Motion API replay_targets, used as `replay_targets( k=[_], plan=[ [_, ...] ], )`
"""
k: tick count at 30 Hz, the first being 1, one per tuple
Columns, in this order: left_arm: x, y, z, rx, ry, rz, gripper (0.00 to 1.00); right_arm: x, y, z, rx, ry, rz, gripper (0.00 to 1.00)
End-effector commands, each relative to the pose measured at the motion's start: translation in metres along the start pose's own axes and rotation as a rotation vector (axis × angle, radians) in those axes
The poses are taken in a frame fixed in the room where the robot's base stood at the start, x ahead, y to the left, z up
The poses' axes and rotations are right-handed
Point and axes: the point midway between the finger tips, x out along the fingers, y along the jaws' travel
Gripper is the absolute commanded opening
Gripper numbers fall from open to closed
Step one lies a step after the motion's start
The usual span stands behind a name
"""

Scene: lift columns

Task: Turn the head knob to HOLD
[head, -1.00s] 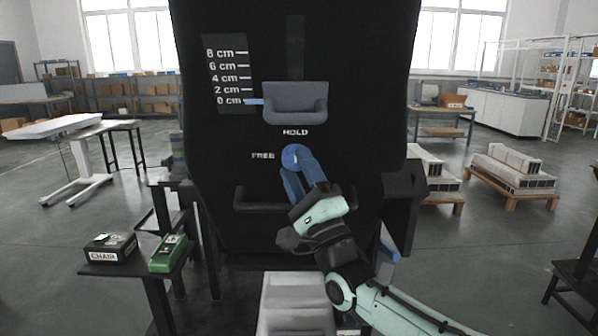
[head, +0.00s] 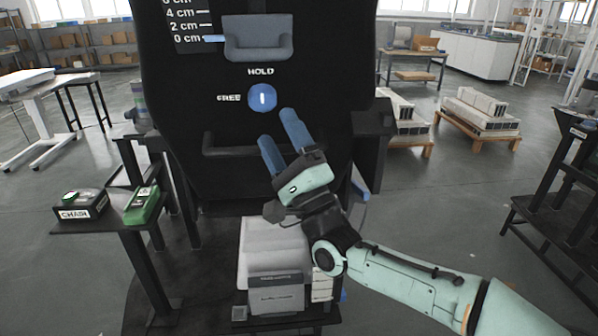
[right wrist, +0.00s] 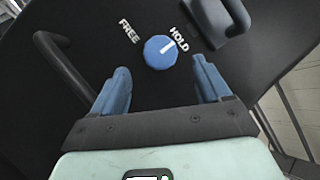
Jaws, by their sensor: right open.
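The round blue head knob (head: 262,97) sits on the tall black panel (head: 180,110). Its white mark points up at the word HOLD; the word FREE is to its left. The knob also shows in the right wrist view (right wrist: 160,52), its mark aimed at HOLD. My right gripper (head: 278,129) is open and empty, below and right of the knob in the head view. In the right wrist view its blue fingers (right wrist: 162,78) are spread wide, clear of the knob. My left gripper is not in view.
A grey headrest block (head: 258,45) sits above the knob beside a cm scale. A black handle bar (head: 228,150) juts out below it. A side table at left holds a box marked CHAIR (head: 80,207) and a green device (head: 142,206).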

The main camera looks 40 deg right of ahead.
Motion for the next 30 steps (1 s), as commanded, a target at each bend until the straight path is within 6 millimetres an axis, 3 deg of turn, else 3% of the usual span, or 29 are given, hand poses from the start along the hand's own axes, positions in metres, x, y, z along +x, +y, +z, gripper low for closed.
replay_targets(
  k=[6,12,30],
  plan=[
    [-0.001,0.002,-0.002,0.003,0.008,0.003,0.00,-0.045,-0.001,-0.001,0.000,0.001,0.000,0.77],
    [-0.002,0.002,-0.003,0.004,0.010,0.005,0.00,-0.072,-0.001,0.000,0.000,0.000,-0.002,0.77],
    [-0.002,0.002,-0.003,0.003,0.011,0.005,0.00,-0.080,0.000,0.000,0.000,0.000,-0.001,0.77]
  ],
)
